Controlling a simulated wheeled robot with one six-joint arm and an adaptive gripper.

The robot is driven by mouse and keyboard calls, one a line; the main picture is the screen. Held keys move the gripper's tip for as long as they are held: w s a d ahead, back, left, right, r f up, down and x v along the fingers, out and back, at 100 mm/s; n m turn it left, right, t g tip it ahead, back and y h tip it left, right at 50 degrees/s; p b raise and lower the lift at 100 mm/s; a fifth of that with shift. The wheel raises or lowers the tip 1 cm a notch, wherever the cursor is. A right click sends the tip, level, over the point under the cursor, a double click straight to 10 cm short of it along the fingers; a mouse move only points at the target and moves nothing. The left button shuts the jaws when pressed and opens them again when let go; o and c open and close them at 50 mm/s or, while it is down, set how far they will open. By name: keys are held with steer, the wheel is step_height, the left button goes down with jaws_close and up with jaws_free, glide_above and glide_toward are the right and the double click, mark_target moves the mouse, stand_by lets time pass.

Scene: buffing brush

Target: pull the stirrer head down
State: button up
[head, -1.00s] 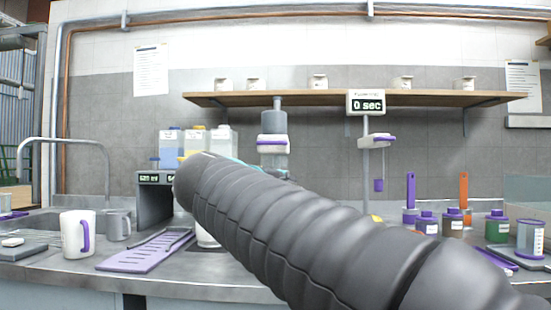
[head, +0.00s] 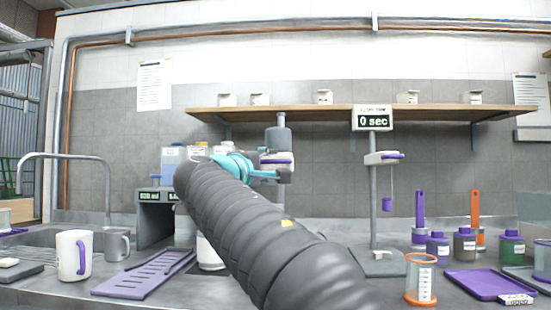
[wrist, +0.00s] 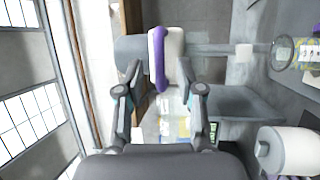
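The stirrer head (head: 277,138) is a grey cylinder with a white lower part and a purple bar. It stands raised below the shelf, just left of the picture's middle in the head view. In the wrist view the stirrer head (wrist: 174,48) lies straight ahead, its purple bar pointing between my fingers. My gripper (wrist: 159,76) is open, with one finger on each side of the bar and visible gaps. In the head view my gripper (head: 280,172) is at the height of the white part. My arm hides much of the stirrer's lower stand and the vessel below.
A timer reading 0 sec (head: 373,119) tops a stand with a hanging purple cup to the right. Bottles (head: 172,157) stand behind my arm. A mug (head: 74,255), a slotted purple rack (head: 145,274), an orange-rimmed beaker (head: 421,280) and a purple tray (head: 487,283) are on the bench.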

mark_target(274, 162)
steer(key=shift+p+x, duration=0.3)
steer(key=shift+x, duration=1.55)
steer(key=shift+c, duration=0.2)
jaws_close()
